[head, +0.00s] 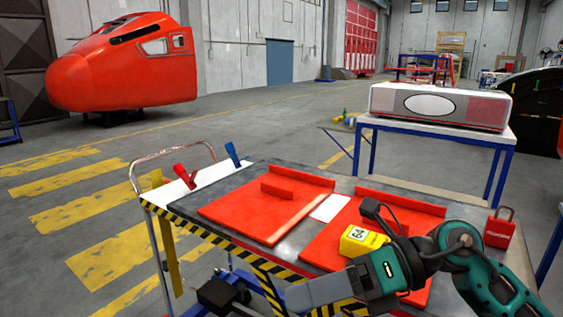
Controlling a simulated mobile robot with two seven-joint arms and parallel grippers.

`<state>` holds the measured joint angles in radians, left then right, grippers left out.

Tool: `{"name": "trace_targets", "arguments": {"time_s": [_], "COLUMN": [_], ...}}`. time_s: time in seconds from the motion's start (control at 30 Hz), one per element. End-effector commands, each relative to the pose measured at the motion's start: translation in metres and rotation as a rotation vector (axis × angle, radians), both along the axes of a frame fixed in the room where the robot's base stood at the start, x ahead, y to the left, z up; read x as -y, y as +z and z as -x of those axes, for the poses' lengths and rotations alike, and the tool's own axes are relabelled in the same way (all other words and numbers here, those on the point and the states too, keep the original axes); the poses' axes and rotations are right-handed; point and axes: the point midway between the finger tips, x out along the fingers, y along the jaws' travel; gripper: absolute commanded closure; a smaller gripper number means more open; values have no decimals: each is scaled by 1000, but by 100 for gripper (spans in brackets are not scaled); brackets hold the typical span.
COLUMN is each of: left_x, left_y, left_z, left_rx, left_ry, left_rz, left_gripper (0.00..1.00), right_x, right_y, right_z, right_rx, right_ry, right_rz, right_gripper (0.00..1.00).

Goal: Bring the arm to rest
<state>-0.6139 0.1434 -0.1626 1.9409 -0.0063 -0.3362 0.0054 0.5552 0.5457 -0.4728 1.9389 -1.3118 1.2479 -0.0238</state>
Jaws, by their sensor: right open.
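My right arm comes in from the lower right, teal and dark grey. Its gripper (312,292) points left, low over the front edge of the cart (262,163). The gripper is open and I see nothing held in it; the gap between its fingers is hard to make out. My left gripper is not in view.
Two red panels with raised bars, a left one (240,212) and a right one (325,245), lie on the cart. A yellow block marked 64 (358,241) is close behind my right arm. A red padlock-shaped object (499,229) stands at right. Open floor lies left.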

Motion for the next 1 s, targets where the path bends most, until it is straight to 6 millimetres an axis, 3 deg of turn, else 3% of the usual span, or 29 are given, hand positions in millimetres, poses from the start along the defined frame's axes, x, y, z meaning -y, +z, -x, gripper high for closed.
{"name": "trace_targets", "arguments": {"time_s": [0.07, 0.17, 0.27, 0.33, 0.47, 0.53, 0.6, 0.73, 0.8, 0.9, 1.0], "left_x": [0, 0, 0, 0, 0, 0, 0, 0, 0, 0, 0], "left_y": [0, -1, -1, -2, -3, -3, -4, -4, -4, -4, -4], "left_z": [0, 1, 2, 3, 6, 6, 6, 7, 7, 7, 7], "left_rx": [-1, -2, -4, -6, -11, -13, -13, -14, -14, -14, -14], "left_ry": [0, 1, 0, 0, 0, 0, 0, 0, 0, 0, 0], "left_rz": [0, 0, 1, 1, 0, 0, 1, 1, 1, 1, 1], "left_gripper": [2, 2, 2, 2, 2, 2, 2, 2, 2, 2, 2], "right_x": [-12, -10, 6, 24, 65, 87, 106, 127, 133, 137, 138], "right_y": [6, 13, 5, -14, -77, -125, -174, -252, -283, -312, -328], "right_z": [4, -5, -23, -37, -52, -49, -36, 5, 28, 57, 74], "right_rx": [-165, -388, -631, -811, -1162, -1357, -1539, -1825, -1941, -2064, -2132], "right_ry": [-60, -181, -343, -478, -772, -950, -1121, -1399, -1516, -1639, -1706], "right_rz": [-222, -490, -730, -879, -1107, -1200, -1266, -1327, -1337, -1335, -1331], "right_gripper": [6, 6, 6, 6, 6, 6, 6, 6, 6, 6, 6]}}
